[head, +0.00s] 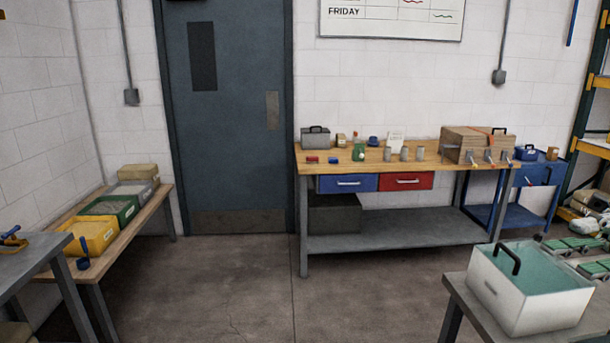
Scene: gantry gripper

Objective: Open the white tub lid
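The white tub (522,306) stands on a grey table at the lower right of the head view. Its top (548,266) shows a teal surface inside a white rim. A black arched handle (508,258) stands upright near the left side of that top. I cannot tell for sure whether the teal surface is a closed, see-through lid or the tub's inside. Neither of my grippers can be made out in this view, and nothing is seen touching the tub or the handle.
Green-topped items (575,244) lie behind and right of the tub. A wooden workbench (330,150) with blue and red drawers stands by the back wall. A low bench (150,207) at left bears several bins. The concrete floor (270,285) between is clear.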

